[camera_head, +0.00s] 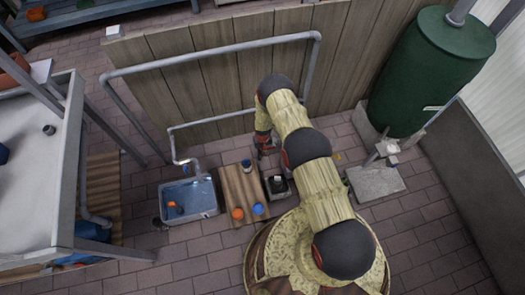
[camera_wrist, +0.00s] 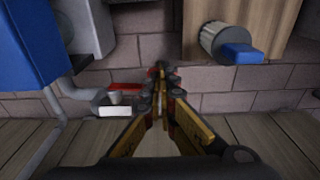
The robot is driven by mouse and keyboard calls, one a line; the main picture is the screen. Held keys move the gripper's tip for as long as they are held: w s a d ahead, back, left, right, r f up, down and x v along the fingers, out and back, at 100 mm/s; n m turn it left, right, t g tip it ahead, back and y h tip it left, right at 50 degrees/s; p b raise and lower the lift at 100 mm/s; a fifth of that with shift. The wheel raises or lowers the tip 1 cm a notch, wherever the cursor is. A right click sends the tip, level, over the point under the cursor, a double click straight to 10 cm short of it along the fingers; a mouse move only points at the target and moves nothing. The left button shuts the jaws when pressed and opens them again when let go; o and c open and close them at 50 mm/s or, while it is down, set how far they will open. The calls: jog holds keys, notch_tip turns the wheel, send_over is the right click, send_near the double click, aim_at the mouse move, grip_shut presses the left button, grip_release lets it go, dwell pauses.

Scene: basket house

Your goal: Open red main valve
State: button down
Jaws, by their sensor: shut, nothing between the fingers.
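In the wrist view, a flat red piece (camera_wrist: 125,87) that looks like the red valve handle lies just left of my gripper (camera_wrist: 160,75), beside a grey pipe fitting (camera_wrist: 113,97). My gripper's yellow fingers meet at their tips, shut and empty. The fingertips are close to the red piece; I cannot tell whether they touch it. In the head view, my gripper (camera_head: 266,146) is low in front of the wooden fence, at the end of my arm. I cannot make out the red valve in the head view.
In the wrist view, a blue handle (camera_wrist: 241,54) on a grey cylinder is at right and a blue box (camera_wrist: 30,45) at left. In the head view, a water basin (camera_head: 206,182), a wooden board (camera_head: 235,188), a grey pipe (camera_head: 210,51) and a green tank (camera_head: 432,70) surround my arm.

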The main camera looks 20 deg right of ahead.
jog(key=shift+a+f, duration=0.3)
jog(key=shift+f, duration=0.5)
jog(key=shift+s, duration=0.15)
notch_tip(320, 180, up, 15)
jog(key=a+p, duration=0.2)
jog(key=p, duration=0.4)
jog(key=shift+s+a, duration=0.2)
jog(key=shift+s, duration=0.25)
